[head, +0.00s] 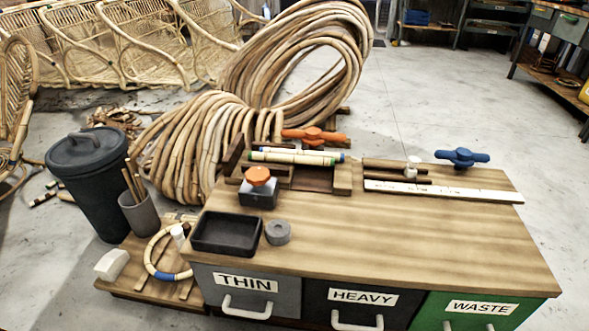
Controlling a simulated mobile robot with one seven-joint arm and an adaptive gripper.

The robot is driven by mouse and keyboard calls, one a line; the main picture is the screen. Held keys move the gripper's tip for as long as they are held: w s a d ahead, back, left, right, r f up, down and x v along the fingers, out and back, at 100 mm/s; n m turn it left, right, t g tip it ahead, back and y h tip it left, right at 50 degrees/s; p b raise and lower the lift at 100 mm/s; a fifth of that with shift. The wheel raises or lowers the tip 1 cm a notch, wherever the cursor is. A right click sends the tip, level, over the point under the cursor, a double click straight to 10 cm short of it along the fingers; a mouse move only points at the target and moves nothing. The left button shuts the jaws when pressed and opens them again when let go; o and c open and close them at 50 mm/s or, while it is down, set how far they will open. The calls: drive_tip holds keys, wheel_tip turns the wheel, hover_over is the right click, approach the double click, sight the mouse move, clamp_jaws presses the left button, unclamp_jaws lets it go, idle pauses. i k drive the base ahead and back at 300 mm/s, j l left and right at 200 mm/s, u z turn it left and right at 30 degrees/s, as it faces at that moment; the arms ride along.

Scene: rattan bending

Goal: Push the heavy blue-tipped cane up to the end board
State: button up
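Pale canes (290,155) lie side by side across wooden supports at the back of the workbench. One shows a blue tip at its right end (342,156); a green tip shows just in front of it. A dark upright board (233,156) stands at the left end of the canes. I cannot tell whether the blue-tipped cane touches it, or whether this is the end board. My gripper is not in view.
A white ruler (443,191) and blue-handled clamp (461,157) are at right. An orange-handled clamp (313,135) stands behind the canes, an orange-knobbed block (257,188) in front. A black tray (226,234) and grey ring (277,232) sit front left. The bench's right front is clear.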

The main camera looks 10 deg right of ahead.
sight(339, 157)
drive_tip(key=i+l+z, duration=0.3)
drive_tip(key=l, duration=0.25)
drive_tip(key=i+l+z, duration=0.3)
drive_tip(key=i+l, duration=0.15)
